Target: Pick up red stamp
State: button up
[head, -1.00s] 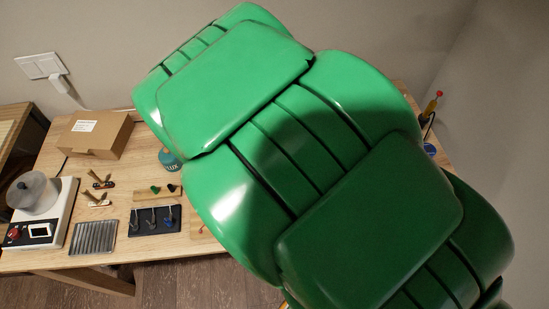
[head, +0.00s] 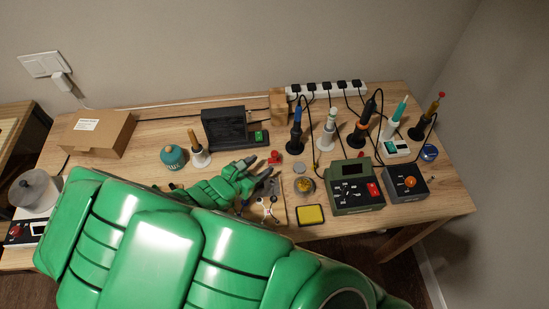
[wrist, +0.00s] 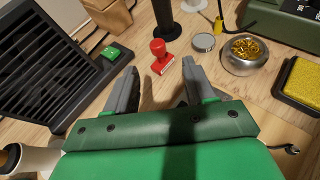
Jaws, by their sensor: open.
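The red stamp (head: 275,158) stands on the wooden table, just beyond my gripper's fingertips in the head view. In the wrist view the red stamp (wrist: 161,57) has a round knob handle on a rectangular base. It lies ahead of my gripper, roughly between the lines of the two fingers and apart from them. My gripper (wrist: 158,80) is open and empty, with its two grey fingers spread. It also shows in the head view (head: 262,178), low over the table.
A black fume extractor (head: 225,128) stands left of the stamp. A small tin (wrist: 204,42) and a bowl of brass wool (wrist: 243,55) are close on the right. Soldering irons (head: 296,130) stand behind. A green station (head: 353,185) and yellow sponge (head: 310,214) are further right.

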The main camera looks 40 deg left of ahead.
aim_at(273, 155)
jog(key=shift+r+x, duration=0.15)
jog(key=shift+x, duration=1.55)
jog(key=shift+r+x, duration=0.2)
jog(key=shift+x, duration=1.5)
jog(key=shift+w+a, duration=0.1)
jog(key=shift+w, duration=0.05)
grip_shut()
notch_tip(273, 155, up, 10)
